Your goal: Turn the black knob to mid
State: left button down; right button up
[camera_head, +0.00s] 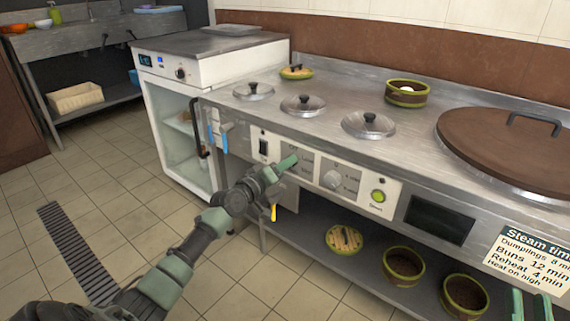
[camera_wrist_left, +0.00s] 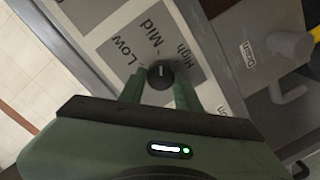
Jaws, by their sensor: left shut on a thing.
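The black knob (camera_wrist_left: 160,73) is in the left wrist view, on a grey plate (camera_wrist_left: 124,42) marked Low, Mid and High. A pale mark on the knob points roughly up in that view, towards the Mid and High side; I cannot tell exactly which label it meets. My left gripper (camera_wrist_left: 158,92) has one finger on each side of the knob and is shut on it. In the head view my left gripper (camera_head: 285,165) is at the stove's front panel and hides the knob. My right gripper (camera_head: 529,305) is at the bottom right, fingers apart and empty.
The panel also holds a black switch (camera_head: 263,147), a grey knob (camera_head: 332,178) and a green button (camera_head: 378,196). Blue handles (camera_head: 224,137) are at its left. A yellow drain handle (camera_wrist_left: 292,45) is close by. Bowls (camera_head: 404,266) stand on the shelf below.

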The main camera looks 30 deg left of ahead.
jog(key=shift+w+f, duration=0.1)
jog(key=shift+f, duration=0.1)
dwell(0.4)
pick_arm(q)
jog(key=c, duration=1)
grip_release()
jog(key=s+p, duration=0.2)
jog(key=s, duration=0.5)
jog(key=shift+s+a+r, duration=0.2)
jog(key=shift+s, duration=0.2)
pick_arm(e)
notch_tip(320, 180, down, 9)
jog(key=d+g+h, duration=0.1)
jog(key=g+h, duration=0.1)
jog(key=g, duration=0.3)
jog(key=shift+w+f+g, duration=0.2)
jog(key=shift+w+g, duration=0.05)
jog(key=shift+g, duration=0.05)
jog(key=shift+d, duration=0.1)
